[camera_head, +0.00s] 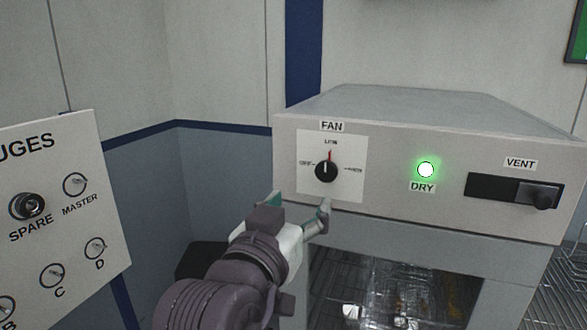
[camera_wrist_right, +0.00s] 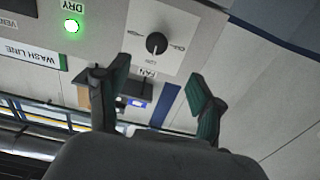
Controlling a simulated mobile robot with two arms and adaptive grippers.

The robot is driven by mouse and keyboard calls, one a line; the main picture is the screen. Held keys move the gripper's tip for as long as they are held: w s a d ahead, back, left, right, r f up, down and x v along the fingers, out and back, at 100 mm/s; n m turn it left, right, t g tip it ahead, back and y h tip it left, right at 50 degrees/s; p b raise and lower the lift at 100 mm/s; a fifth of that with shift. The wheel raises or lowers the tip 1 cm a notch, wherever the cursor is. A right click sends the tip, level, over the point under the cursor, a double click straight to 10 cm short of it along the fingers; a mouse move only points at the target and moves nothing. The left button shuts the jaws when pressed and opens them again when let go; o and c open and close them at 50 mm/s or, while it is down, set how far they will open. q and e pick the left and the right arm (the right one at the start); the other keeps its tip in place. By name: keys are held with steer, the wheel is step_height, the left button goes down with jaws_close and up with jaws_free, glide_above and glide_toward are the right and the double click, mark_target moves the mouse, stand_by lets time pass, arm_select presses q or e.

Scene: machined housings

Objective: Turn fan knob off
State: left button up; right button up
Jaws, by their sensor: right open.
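The fan knob (camera_head: 326,171) is a black round knob on a white plate under the FAN label. Its red-marked pointer points up to LOW, with a mark on the left that looks like OFF and another on the right. In the wrist view the knob (camera_wrist_right: 156,43) appears upside down, beyond the fingertips and roughly centred between them. My right gripper (camera_head: 299,205) is open and empty, just below and left of the knob, apart from it. Its two green-padded fingers (camera_wrist_right: 158,82) stand wide apart in the wrist view. My left gripper is not in view.
The grey housing (camera_head: 400,135) also carries a lit green DRY lamp (camera_head: 426,169) and a black VENT slider (camera_head: 538,196). Below is an opening with a wire rack (camera_head: 400,295). A gauges panel (camera_head: 75,225) stands at the left. Space before the knob looks clear.

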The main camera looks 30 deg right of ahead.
steer(key=p, duration=0.2)
glide_toward(326, 174)
steer(key=x, duration=0.2)
steer(key=p+x, duration=0.1)
steer(key=x, duration=0.5)
steer(key=shift+w+r+p, duration=0.1)
steer(key=shift+w+p, duration=0.05)
steer(key=shift+p, duration=0.2)
steer(key=shift+w+d, duration=0.35)
steer(key=shift+d, duration=0.2)
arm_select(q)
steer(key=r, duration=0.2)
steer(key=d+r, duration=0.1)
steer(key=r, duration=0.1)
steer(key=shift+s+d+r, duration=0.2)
arm_select(e)
steer(key=shift+w, duration=0.15)
steer(key=shift+c, duration=0.2)
steer(key=c, duration=1.1)
